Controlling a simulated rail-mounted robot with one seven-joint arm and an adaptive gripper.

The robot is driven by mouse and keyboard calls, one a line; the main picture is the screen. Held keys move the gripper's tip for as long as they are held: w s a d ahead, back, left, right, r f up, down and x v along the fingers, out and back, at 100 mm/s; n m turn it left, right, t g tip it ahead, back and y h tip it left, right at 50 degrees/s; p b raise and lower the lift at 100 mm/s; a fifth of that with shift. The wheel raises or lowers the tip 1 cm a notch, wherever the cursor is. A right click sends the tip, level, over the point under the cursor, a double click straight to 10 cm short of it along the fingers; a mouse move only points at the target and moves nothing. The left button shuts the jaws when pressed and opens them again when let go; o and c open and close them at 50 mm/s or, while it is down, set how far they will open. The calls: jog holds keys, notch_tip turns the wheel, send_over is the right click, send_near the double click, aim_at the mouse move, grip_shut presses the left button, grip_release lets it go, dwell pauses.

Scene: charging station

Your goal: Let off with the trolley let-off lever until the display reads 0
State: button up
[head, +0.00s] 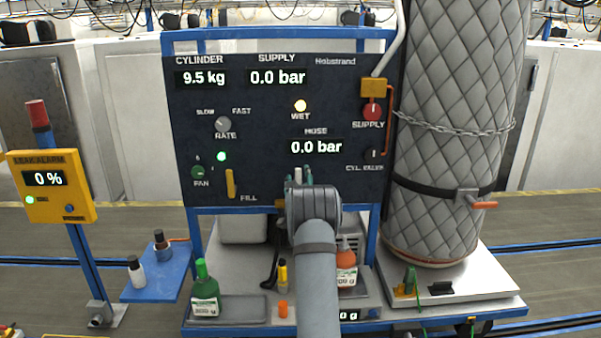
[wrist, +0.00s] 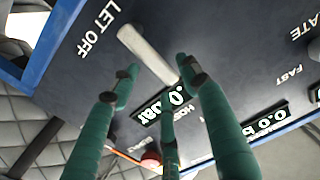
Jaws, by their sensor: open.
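The let-off lever (wrist: 148,52) is a pale grey bar on the dark panel, beside the words LET OFF in the wrist view. Its lower end lies between the fingertips of my gripper (wrist: 160,76). The green fingers are spread around that end; contact cannot be told. In the head view my gripper (head: 305,178) is at the panel's lower right, and my arm hides most of the lever there. The hose display (head: 316,147) reads 0.0 bar and shows partly in the wrist view (wrist: 170,104). The supply display (head: 277,78) also reads 0.0 bar.
The cylinder display (head: 203,78) reads 9.5 kg. A yellow fill lever (head: 230,184) is left of my gripper. A quilted cylinder (head: 455,110) stands right of the panel. A green bottle (head: 205,290) and an orange bottle (head: 346,272) stand below. The leak alarm (head: 48,180) reads 0 %.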

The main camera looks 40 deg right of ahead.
jog(key=shift+w+d, duration=0.2)
jog(key=shift+w, duration=0.2)
jog(key=c, duration=0.4)
jog(key=c, duration=0.7)
grip_shut()
